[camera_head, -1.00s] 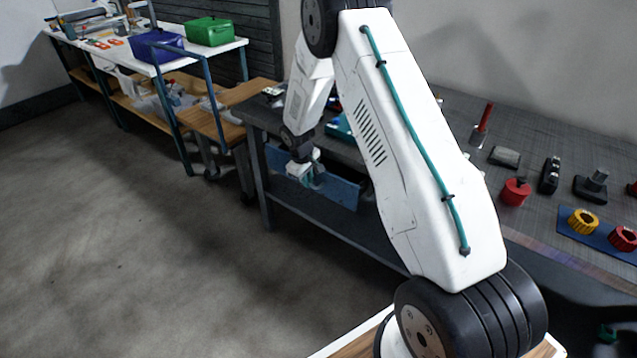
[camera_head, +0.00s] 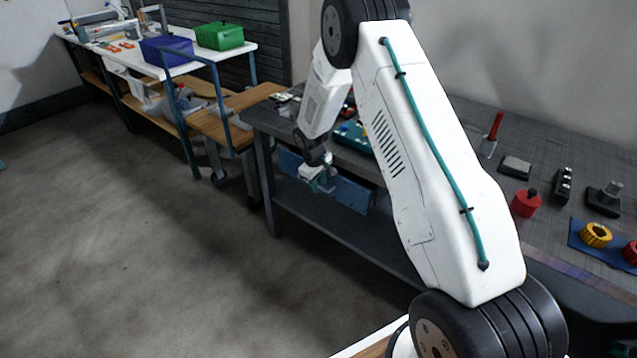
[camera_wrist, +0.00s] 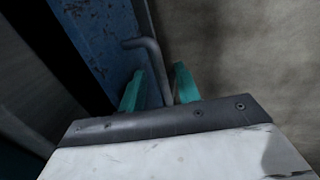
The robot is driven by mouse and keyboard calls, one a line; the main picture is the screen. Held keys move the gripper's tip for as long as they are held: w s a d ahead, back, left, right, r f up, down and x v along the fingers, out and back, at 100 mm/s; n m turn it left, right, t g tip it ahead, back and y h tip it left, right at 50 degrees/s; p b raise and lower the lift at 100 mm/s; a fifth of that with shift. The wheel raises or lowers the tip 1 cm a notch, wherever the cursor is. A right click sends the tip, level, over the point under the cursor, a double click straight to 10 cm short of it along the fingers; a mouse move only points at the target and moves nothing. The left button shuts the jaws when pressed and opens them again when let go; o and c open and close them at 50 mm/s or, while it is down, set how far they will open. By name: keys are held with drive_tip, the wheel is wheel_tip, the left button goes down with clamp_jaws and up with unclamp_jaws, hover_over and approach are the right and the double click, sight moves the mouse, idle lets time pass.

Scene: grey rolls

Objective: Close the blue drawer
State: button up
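The blue drawer (camera_head: 348,192) hangs under the grey workbench top. Its scuffed blue front also shows in the wrist view (camera_wrist: 98,40), along with a bent grey bar handle (camera_wrist: 155,68). My gripper (camera_head: 322,184) is at the drawer front, low beside the bench. In the wrist view its two teal fingers (camera_wrist: 158,90) stand on either side of the handle. A gap shows between the handle and the right finger, so the fingers look open around it. My arm hides part of the drawer and bench in the head view.
The grey workbench (camera_head: 455,130) carries a red cylinder (camera_head: 526,203), a yellow ring (camera_head: 596,235) and other parts. A wooden cart (camera_head: 235,108) stands left of it. A white table (camera_head: 200,62) holds blue and green bins. The floor in front is clear.

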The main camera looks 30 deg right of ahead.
drive_tip(key=shift+r, duration=0.1)
wheel_tip(320, 180, up, 8)
drive_tip(key=a, duration=0.1)
drive_tip(key=shift+s+a+f, duration=0.2)
drive_tip(key=shift+s+f, duration=0.05)
drive_tip(key=shift+s, duration=0.05)
